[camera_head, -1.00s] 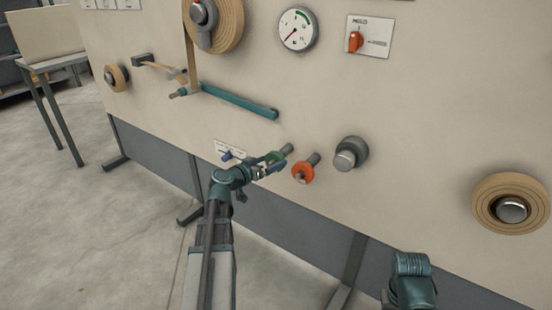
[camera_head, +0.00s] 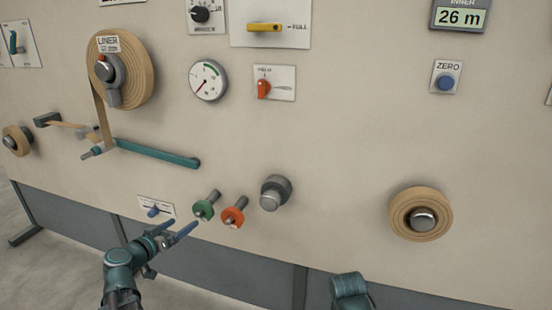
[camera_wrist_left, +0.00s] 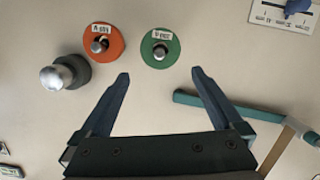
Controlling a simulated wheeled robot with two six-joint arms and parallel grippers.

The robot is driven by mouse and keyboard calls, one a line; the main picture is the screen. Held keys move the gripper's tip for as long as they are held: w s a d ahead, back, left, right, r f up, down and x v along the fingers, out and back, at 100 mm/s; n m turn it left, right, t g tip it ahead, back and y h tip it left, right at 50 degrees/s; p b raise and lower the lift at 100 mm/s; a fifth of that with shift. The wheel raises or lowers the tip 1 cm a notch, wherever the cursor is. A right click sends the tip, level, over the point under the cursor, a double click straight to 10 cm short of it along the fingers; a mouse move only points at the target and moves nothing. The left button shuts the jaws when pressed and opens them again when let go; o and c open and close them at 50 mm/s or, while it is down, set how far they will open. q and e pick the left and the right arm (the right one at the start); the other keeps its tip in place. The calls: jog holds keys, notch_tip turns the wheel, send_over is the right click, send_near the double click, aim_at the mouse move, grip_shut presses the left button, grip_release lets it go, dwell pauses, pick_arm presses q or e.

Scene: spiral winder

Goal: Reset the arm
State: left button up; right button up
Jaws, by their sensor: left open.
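A teal arm (camera_head: 155,153) is mounted on the beige machine panel, sloping slightly down to the right. Tan web from the liner roll (camera_head: 140,70) runs down to its left end. The teal arm also shows in the left wrist view (camera_wrist_left: 225,105), right of the fingers and partly hidden by them. My left gripper (camera_head: 180,230) is open and empty, in front of the panel below the green knob (camera_head: 203,211). In the left wrist view, the green knob (camera_wrist_left: 160,48) lies beyond the gap between the fingertips (camera_wrist_left: 160,76). My right gripper is out of frame.
A red-orange knob (camera_head: 233,217) and a grey round knob (camera_head: 274,194) sit right of the green one. A small blue lever switch (camera_head: 154,210) is to its left. A tan roll (camera_head: 420,214) projects at the right. The gauge (camera_head: 208,80) and orange selector (camera_head: 264,88) are higher up.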

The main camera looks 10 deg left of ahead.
pick_arm(q)
jog(key=d+f+m+g+h, duration=0.2)
jog(key=d+f+g, duration=0.25)
jog(key=d, duration=0.85)
jog(key=d+f+m+g+h, duration=0.2)
jog(key=d+f+g, duration=0.3)
jog(key=d, duration=0.7)
jog(key=s+d+f+m+g+y, duration=0.1)
jog(key=s+d+f+g+y, duration=0.25)
jog(key=s+d, duration=0.35)
jog(key=s+d+f+g+y, duration=0.2)
jog(key=s+d+f+y, duration=0.2)
jog(key=s+d, duration=0.35)
notch_tip(320, 180, up, 35)
jog(key=p, duration=3.4)
jog(key=shift+a+f+p, duration=0.2)
jog(key=shift+a+p, duration=0.15)
jog(key=shift+a, duration=0.05)
jog(key=shift+h, duration=0.25)
